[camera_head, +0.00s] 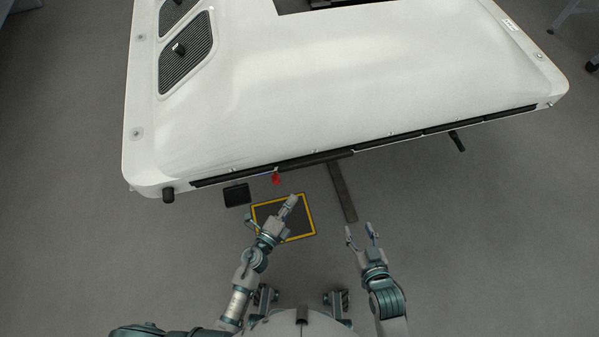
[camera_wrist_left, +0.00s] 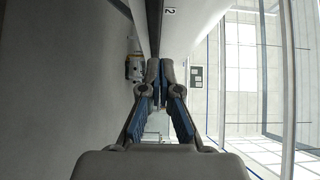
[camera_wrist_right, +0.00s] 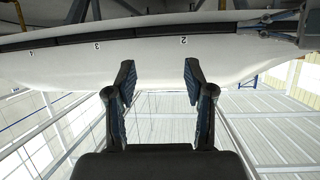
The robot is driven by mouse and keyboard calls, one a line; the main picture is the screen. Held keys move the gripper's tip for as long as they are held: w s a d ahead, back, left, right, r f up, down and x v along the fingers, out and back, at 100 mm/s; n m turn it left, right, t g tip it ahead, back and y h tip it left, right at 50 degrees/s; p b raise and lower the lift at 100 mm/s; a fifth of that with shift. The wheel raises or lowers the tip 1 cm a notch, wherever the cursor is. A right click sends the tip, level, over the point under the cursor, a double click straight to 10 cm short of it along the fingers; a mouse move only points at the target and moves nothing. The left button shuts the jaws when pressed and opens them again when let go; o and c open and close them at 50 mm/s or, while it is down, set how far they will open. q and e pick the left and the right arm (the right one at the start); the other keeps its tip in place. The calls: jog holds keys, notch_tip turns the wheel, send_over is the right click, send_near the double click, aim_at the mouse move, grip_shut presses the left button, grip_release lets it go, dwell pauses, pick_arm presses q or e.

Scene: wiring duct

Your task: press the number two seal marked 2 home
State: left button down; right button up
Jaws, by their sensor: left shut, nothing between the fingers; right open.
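The mark 2 (camera_wrist_right: 183,40) shows on the white panel in the right wrist view, beside the black seal strip (camera_wrist_right: 195,29). The mark also shows in the left wrist view (camera_wrist_left: 171,11), close to a dark strip edge. How deep the seal sits cannot be told. My left gripper (camera_head: 292,199) is shut and empty, just below the panel's front edge; its closed fingertips (camera_wrist_left: 160,68) point toward the dark strip. My right gripper (camera_head: 361,231) is open and empty, further from the edge and to the right; its spread fingers show in its wrist view (camera_wrist_right: 159,75).
The large white panel body (camera_head: 330,90) fills the upper part of the head view. Marks 3 (camera_wrist_right: 97,47) and 4 (camera_wrist_right: 31,54) follow along the strip. A red tag (camera_head: 276,179) hangs at the edge. A yellow-bordered mat (camera_head: 312,222) and black box (camera_head: 237,195) lie below.

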aim_at(307, 164)
pick_arm(q)
jog(key=x, duration=0.3)
jog(key=a+x, duration=0.1)
jog(key=x, duration=0.6)
jog(key=shift+w+a+b, duration=0.1)
jog(key=shift+w+b, duration=0.3)
jog(key=shift+w, duration=0.1)
jog(key=shift+w+a, duration=0.35)
jog(key=shift+a, duration=0.15)
pick_arm(e)
jog(key=shift+w+a+r+t, duration=0.1)
jog(key=shift+w+r+t, duration=0.4)
jog(key=shift+r+t, duration=0.3)
pick_arm(q)
jog(key=shift+d, duration=0.15)
